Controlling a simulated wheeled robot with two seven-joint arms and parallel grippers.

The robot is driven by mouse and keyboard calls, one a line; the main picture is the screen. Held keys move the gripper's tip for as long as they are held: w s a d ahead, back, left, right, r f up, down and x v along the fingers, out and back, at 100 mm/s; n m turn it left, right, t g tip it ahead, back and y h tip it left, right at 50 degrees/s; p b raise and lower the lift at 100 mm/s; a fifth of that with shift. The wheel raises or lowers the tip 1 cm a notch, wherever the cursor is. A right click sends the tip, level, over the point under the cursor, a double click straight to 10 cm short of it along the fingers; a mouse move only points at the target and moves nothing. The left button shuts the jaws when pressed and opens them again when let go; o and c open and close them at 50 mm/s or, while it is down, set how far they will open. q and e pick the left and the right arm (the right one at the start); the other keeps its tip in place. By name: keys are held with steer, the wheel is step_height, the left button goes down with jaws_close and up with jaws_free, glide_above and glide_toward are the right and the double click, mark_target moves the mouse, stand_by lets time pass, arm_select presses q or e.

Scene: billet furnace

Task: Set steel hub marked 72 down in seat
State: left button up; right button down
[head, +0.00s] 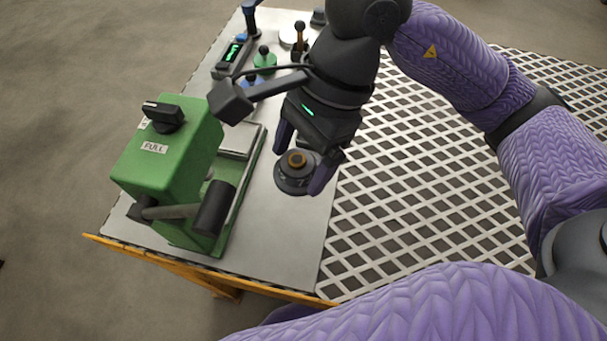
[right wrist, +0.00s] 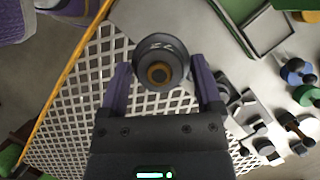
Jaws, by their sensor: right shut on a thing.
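The steel hub (head: 294,185) is a dark grey round part with a brass-coloured ring in its middle. Its marking shows upside down in the right wrist view (right wrist: 160,45) and looks like 72. My right gripper (head: 303,163) has one finger on each side of the hub and is shut on it. The hub is over the bare steel table top, right of the green press; whether it touches the table I cannot tell. I cannot make out a seat with certainty; a pale square tray (right wrist: 268,30) shows by the green base. My left gripper is out of view.
The green press (head: 165,150) with a PULL label and a dark-gripped lever (head: 213,208) stands left of the hub. Several knobbed tools and a scale-like display (head: 232,54) are at the table's far end. A white lattice surface (head: 430,170) lies to the right. An orange rail (head: 180,265) edges the front.

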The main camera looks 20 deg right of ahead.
step_height(320, 180, up, 3)
steer(key=shift+p, duration=0.35)
steer(key=shift+w+a+r, duration=0.1)
steer(key=shift+w+r, duration=0.05)
steer(key=shift+w, duration=0.2)
steer(key=w+a+f+m+b, duration=0.1)
steer(key=w+a+f+m, duration=0.2)
steer(key=w, duration=0.7)
steer(key=m+t+b, duration=0.1)
steer(key=m+t, duration=0.2)
steer(key=m, duration=0.1)
glide_above(231, 136)
steer(key=d, duration=0.1)
step_height(231, 136, down, 2)
steer(key=shift+m, duration=0.4)
steer(key=f+b, duration=0.1)
steer(key=f, duration=0.2)
steer(key=f+b, duration=0.1)
steer(key=f, duration=0.2)
steer(key=f+b, duration=0.2)
steer(key=f, duration=0.2)
steer(key=shift+s+d, duration=0.2)
steer(key=shift+s, duration=0.1)
steer(key=shift+r, duration=0.1)
